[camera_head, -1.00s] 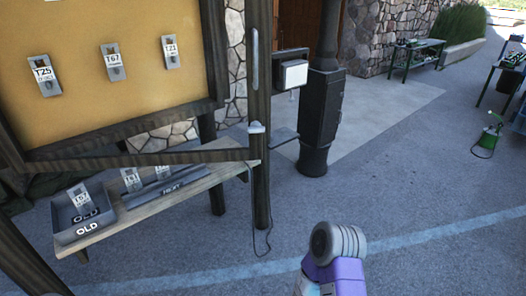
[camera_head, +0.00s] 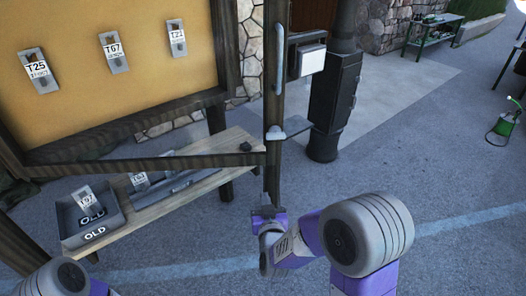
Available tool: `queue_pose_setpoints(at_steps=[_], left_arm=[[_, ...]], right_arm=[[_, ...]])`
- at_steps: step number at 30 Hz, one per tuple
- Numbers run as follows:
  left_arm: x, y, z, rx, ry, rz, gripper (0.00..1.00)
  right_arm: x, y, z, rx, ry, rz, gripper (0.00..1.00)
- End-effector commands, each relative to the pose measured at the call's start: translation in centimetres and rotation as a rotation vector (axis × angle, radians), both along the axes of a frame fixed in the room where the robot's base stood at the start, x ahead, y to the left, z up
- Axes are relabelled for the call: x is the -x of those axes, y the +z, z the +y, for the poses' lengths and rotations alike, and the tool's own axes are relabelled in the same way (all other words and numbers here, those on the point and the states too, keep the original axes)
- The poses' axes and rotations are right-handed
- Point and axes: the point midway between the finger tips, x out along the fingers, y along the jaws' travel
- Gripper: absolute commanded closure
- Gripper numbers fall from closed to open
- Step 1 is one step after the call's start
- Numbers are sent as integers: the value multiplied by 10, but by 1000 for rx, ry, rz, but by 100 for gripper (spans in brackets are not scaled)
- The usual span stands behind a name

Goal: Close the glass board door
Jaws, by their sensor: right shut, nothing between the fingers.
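The glass board door stands open in front of the yellow notice board (camera_head: 90,95). Its dark wooden frame shows a long bottom rail (camera_head: 150,165) and an upright free edge (camera_head: 275,100) with a grey vertical handle (camera_head: 281,58). The glass itself is hard to see. My right gripper (camera_head: 264,207) is shut and empty, near the lower end of the upright, below the handle. I cannot tell whether it touches the frame. Part of my left arm shows at the bottom left, but its gripper is out of view.
A wooden bench (camera_head: 205,180) below the board carries a grey tray marked OLD (camera_head: 75,240) and another tray with tags. A dark post (camera_head: 325,110) with a box stands behind the door edge. The paved ground (camera_head: 430,160) at right is open, with a green sprayer (camera_head: 503,128).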

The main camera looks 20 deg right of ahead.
Motion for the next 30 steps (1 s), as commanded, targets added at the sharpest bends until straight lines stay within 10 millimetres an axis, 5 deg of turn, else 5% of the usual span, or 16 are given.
queue_pose_setpoints(at_steps=[2, 6, 21, 30], left_arm=[[0, 4, 0, 0, 0, 0, 100], [0, 6, 0, 0, 0, 0, 100], [0, 18, 0, 0, 0, 0, 100], [0, 25, 0, 0, 0, 0, 100]], right_arm=[[1, 33, -3, 14, -25, -84, 100], [-4, 50, -8, 26, -48, -133, 100], [-94, 49, -29, 28, -46, -129, 100], [-129, 48, -37, 25, -45, -129, 100]])
